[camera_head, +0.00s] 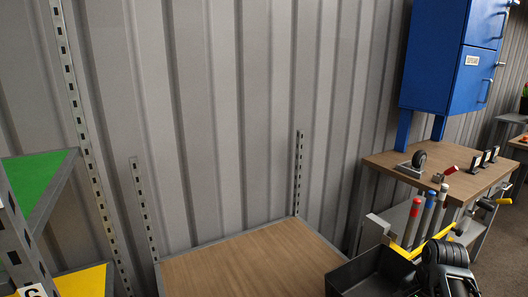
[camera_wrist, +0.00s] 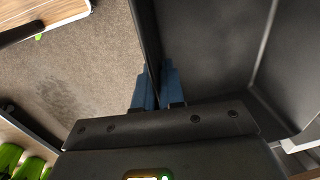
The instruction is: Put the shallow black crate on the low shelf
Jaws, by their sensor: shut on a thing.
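The shallow black crate (camera_head: 368,270) is at the lower right of the head view, cut off by the bottom edge. It fills the upper right of the wrist view (camera_wrist: 215,45). My gripper (camera_wrist: 158,85) is shut on the crate's side wall, with one blue finger on each side of it. In the head view my black arm partly hides the crate's right side. The low shelf, taken as the wooden board (camera_head: 250,262) between two slotted metal uprights, is left of the crate. Its visible top is bare. The crate's underside and any contact with the shelf are hidden.
A slotted upright (camera_head: 298,178) stands at the shelf's back right corner, another (camera_head: 145,210) at its left. A workbench (camera_head: 440,172) with tools stands right, under a blue cabinet (camera_head: 440,60). A rack with green (camera_head: 35,180) and yellow shelves is at left. A corrugated wall closes the back.

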